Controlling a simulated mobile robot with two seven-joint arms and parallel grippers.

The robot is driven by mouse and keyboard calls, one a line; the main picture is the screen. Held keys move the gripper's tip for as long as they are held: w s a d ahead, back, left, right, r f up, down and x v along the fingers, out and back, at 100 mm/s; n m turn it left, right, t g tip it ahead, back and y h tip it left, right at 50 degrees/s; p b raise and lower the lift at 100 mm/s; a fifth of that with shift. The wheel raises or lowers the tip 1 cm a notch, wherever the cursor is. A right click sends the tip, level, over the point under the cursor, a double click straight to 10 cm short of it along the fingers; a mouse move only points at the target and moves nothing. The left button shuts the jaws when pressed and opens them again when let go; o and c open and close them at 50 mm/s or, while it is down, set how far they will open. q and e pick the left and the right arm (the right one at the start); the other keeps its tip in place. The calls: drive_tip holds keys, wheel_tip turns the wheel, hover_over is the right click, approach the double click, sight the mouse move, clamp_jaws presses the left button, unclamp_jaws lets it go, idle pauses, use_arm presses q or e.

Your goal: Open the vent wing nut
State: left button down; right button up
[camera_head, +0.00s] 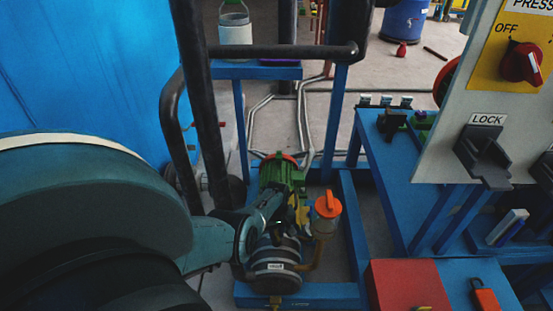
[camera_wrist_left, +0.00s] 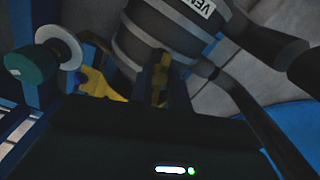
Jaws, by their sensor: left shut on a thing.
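The grey banded vent cylinder (camera_wrist_left: 165,35) fills the top of the left wrist view, with a white label reading "VEN" at its edge. It also shows low in the middle of the head view (camera_head: 275,272). The brass-coloured vent wing nut (camera_wrist_left: 160,68) sits beside the cylinder. My left gripper (camera_wrist_left: 163,84) is shut on the wing nut, with one dark finger on each side of it. In the head view my left arm reaches in from the left and covers the wing nut. My right gripper is in neither view.
A green motor (camera_head: 280,173) and an orange-capped clear filter (camera_head: 327,212) stand close to the cylinder. Dark pipes (camera_head: 205,110) rise to the left of it. A red box (camera_head: 408,287) lies to the right, and a grey panel with a LOCK holder (camera_head: 484,150) overhangs the right side.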

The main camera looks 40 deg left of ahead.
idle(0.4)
use_arm(q)
drive_tip(key=c, duration=1.3)
unclamp_jaws()
drive_tip(key=shift+r, duration=0.1)
drive_tip(key=shift+r+p, duration=0.3)
wheel_tip(320, 180, up, 5)
drive_tip(key=p, duration=0.3)
drive_tip(key=shift+f+p, duration=0.15)
drive_tip(key=shift+p, duration=0.2)
wheel_tip(320, 180, up, 8)
drive_tip(key=p, duration=0.3)
drive_tip(key=shift+f+p, duration=0.15)
drive_tip(key=shift+p, duration=0.2)
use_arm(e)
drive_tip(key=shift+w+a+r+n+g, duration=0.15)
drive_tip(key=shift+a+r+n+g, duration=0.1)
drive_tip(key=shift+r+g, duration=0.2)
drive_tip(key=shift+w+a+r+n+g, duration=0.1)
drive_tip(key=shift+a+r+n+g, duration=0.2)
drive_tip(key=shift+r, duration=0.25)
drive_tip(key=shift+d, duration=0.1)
